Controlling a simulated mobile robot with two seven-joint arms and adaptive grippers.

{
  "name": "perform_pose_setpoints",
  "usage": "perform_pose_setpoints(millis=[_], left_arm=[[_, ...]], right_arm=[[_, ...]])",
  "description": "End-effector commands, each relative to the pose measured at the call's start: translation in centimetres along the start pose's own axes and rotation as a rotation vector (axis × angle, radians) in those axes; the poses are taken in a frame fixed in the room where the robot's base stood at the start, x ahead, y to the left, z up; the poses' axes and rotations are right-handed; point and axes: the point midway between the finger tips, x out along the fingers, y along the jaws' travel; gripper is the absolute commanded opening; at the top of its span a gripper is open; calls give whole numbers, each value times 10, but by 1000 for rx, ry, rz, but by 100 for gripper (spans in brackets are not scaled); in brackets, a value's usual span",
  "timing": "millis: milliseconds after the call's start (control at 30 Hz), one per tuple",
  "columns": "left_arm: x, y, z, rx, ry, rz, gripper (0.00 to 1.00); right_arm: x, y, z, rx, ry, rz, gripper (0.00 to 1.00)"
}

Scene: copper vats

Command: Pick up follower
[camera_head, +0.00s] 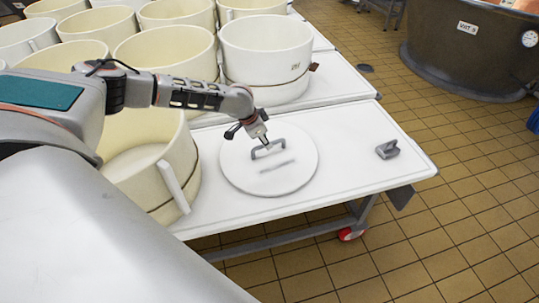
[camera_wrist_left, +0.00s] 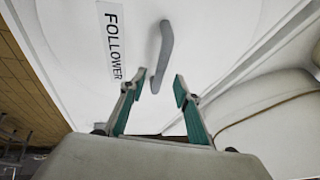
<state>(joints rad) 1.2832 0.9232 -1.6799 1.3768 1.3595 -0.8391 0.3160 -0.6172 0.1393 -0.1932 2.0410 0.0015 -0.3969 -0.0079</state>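The follower (camera_head: 300,180) is a round white disc with a grey bar handle (camera_head: 268,148), lying flat on the white table. In the left wrist view its white face (camera_wrist_left: 210,40) fills the upper part, with a label (camera_wrist_left: 112,45) reading FOLLOWER beside the grey handle (camera_wrist_left: 163,55). My left gripper (camera_head: 266,146) comes down over the handle from above. In the wrist view its two green-lined fingers (camera_wrist_left: 156,84) are apart, with the handle's near end between their tips and a gap showing on each side. My right gripper is not in view.
Cream tubs (camera_head: 268,50) stand in rows behind and left of the follower; the nearest tub (camera_head: 180,175) is close to its left edge. A small grey object (camera_head: 387,149) lies at the table's right end. The tabletop (camera_head: 350,125) between is clear. A dark vat (camera_head: 460,50) stands beyond.

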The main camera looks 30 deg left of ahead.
Motion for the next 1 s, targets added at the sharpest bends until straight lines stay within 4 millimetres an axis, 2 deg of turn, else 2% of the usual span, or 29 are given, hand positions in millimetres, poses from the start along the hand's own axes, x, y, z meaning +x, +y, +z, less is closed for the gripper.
perform_pose_setpoints(millis=[33, 100, 267, 467, 1000], left_arm=[[14, 2, 3, 1, -6, 3, 32], [25, 2, 3, 1, -7, 4, 32], [39, 0, 2, 1, -3, 2, 32], [38, -1, -1, 1, 1, 0, 32], [42, 1, 1, 1, 0, 2, 32]], right_arm=[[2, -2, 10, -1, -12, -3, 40], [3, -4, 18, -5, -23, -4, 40], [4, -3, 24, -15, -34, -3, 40], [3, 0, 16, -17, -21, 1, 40], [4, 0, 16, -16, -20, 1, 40]])
